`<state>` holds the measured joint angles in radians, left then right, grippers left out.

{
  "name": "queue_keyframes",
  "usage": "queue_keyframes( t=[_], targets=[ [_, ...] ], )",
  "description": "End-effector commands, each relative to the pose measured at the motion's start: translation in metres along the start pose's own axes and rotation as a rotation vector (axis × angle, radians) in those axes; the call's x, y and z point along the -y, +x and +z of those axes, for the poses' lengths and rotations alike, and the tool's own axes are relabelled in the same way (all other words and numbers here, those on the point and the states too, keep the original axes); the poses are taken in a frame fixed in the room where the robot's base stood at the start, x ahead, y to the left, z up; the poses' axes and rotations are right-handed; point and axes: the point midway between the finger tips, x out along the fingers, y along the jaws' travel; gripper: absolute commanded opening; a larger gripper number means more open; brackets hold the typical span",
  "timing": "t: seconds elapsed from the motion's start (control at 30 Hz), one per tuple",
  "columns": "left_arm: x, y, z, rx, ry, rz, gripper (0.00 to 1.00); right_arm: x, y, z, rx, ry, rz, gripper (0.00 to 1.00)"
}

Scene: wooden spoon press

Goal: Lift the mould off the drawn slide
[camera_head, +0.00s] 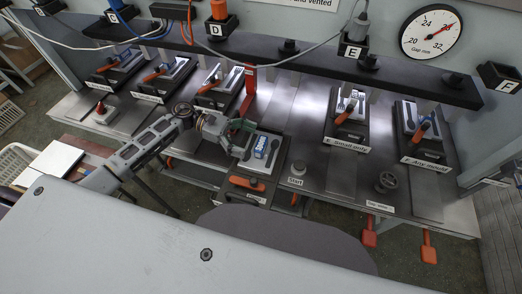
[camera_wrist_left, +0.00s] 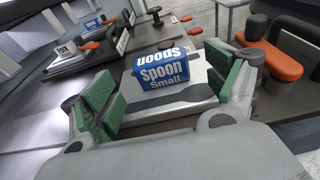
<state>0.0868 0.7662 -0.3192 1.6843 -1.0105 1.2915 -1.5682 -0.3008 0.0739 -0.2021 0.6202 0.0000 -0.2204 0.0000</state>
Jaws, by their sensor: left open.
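The mould is a silver plate with a blue block labelled "Spoon Small" (camera_head: 261,147) on top. It sits on the drawn slide (camera_head: 258,187), which sticks out at the bench's front edge with an orange handle. In the left wrist view the blue block (camera_wrist_left: 160,72) stands ahead, between the lines of the two fingers. My left gripper (camera_head: 240,138) is at the left side of the mould in the head view. In the wrist view my left gripper (camera_wrist_left: 166,95) is open, its green pads wide apart with nothing held. My right gripper is in neither view.
A Start button (camera_head: 297,169) and a dark round knob (camera_head: 386,182) are right of the slide. Stations with orange handles, including "Small only" (camera_head: 347,148) and "Any mould" (camera_head: 424,163), line the bench. A dark bar (camera_head: 285,50) crosses above. A gauge (camera_head: 430,33) hangs behind.

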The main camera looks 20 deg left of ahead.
Motion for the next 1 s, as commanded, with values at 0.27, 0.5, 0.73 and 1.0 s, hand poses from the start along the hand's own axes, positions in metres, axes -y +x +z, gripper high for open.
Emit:
queue_keyframes(
  t=[0.27,0.5,0.73,1.0],
  targets=[
    [0.000,0.007,0.002,0.001,0.000,-0.001,0.88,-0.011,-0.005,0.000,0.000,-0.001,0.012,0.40],
    [0.000,0.026,0.006,0.002,0.000,0.000,0.88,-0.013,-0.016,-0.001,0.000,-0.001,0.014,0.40],
    [0.000,0.047,0.006,0.001,0.001,-0.001,0.88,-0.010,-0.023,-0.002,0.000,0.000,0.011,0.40],
    [0.000,0.052,0.004,0.000,0.000,0.000,0.88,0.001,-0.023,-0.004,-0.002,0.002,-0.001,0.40]
  ],
)
